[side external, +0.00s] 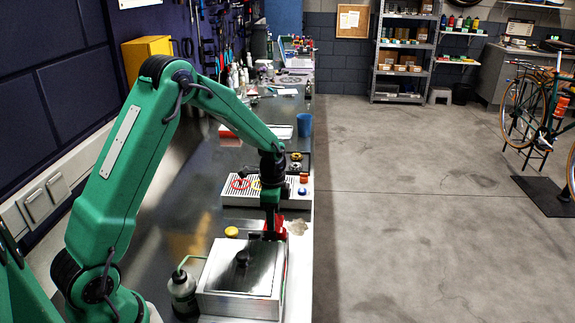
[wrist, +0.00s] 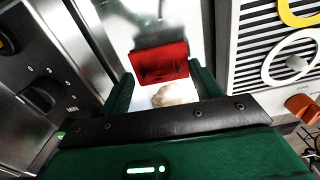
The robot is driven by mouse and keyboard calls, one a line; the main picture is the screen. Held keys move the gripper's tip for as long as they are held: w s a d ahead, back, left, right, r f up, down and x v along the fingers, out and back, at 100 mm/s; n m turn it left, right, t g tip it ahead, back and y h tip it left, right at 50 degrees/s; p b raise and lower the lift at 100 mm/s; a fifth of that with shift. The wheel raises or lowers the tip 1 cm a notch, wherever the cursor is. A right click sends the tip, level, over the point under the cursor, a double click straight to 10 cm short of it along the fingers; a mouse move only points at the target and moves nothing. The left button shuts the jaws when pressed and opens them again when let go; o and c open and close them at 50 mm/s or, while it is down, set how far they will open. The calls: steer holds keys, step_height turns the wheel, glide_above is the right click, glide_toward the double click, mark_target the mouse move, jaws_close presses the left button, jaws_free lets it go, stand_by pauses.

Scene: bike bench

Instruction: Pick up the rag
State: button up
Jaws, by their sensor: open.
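A small red piece with a cloth-like, creased face, which looks like the rag (wrist: 160,63), stands on the pale strip of the bench. In the side view the rag (side external: 281,226) shows as a bit of red right beside my gripper (side external: 270,234), partly hidden by it. In the wrist view the fingers of my gripper (wrist: 161,73) are spread, one on each side of the rag's near end. The fingers are open and nothing is held. I cannot tell whether a finger touches the rag.
A beige irregular patch (wrist: 175,95) lies between the fingers, perhaps a stain. A metal box (side external: 240,280) with a lid stands close in front, a bottle (side external: 182,290) beside it. A ribbed white tray (side external: 235,190) is just behind. The bench's right edge is close.

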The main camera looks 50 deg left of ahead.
steer(key=shift+c, duration=0.4)
steer(key=c, duration=1)
steer(key=shift+o, duration=0.2)
steer(key=shift+r, duration=0.55)
step_height(320, 180, up, 3)
steer(key=shift+r, duration=0.15)
steer(key=s+d+r, duration=0.3)
steer(key=d+r, duration=0.3)
steer(key=d, duration=0.5)
steer(key=shift+s+r, duration=0.25)
steer(key=shift+s, duration=0.1)
steer(key=w+a+f, duration=0.3)
steer(key=w+a, duration=0.2)
steer(key=w, duration=0.2)
steer(key=shift+w, duration=0.35)
